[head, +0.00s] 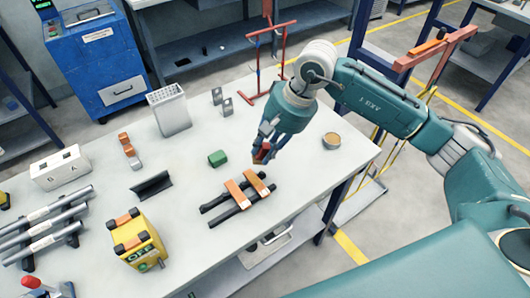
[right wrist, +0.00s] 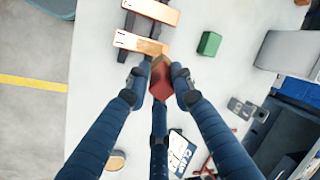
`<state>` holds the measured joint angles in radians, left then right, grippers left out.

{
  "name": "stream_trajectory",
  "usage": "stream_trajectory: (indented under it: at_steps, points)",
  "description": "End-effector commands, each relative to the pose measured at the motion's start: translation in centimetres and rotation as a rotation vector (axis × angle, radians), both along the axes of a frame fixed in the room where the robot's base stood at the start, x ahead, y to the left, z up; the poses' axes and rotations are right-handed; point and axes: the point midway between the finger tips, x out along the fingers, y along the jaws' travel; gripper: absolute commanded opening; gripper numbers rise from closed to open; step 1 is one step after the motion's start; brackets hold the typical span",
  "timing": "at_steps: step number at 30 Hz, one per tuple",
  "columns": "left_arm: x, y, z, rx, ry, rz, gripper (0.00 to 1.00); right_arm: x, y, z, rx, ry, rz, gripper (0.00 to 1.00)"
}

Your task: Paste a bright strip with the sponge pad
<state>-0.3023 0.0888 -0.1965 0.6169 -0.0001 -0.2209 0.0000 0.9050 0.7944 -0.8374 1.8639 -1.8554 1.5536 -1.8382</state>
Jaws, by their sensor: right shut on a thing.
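My right gripper (head: 264,150) is shut on a small sponge pad (right wrist: 161,80), a red-brown block with a tan face, over the white table. Two copper-orange strips lie side by side across two black bars; the one nearer the gripper (head: 257,184) shows in the right wrist view (right wrist: 135,41) with a browner patch at its pad-side end. The other strip (head: 238,193) lies beyond it (right wrist: 155,11). The pad is close to the nearer strip's end; I cannot tell whether they touch. A round tin with tan content (head: 331,142) stands right of the gripper. My left gripper is out of view.
A green block (head: 218,158) lies left of the gripper. A perforated grey box (head: 170,112), small metal brackets (head: 227,107) and a red stand (head: 282,90) are behind. A yellow device (head: 138,240) and grey tubes (head: 42,222) occupy the left. The table's right end is mostly bare.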

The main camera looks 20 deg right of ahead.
Motion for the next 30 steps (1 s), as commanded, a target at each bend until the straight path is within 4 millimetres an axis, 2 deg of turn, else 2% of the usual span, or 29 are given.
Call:
stream_trajectory:
  at_steps: [3,10,16,30]
  points:
    - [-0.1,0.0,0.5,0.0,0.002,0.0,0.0,0.0,0.0,1.4,0.0,-0.004,-0.003,0.0]
    - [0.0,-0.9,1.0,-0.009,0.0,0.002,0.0,-0.1,-0.1,3.0,0.0,-0.002,-0.009,0.0]
    - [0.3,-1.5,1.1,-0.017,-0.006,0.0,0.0,-0.2,-0.2,3.1,0.001,-0.001,-0.011,0.0]
    - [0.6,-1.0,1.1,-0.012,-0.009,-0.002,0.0,-0.2,-0.1,3.1,0.001,-0.001,-0.011,0.0]
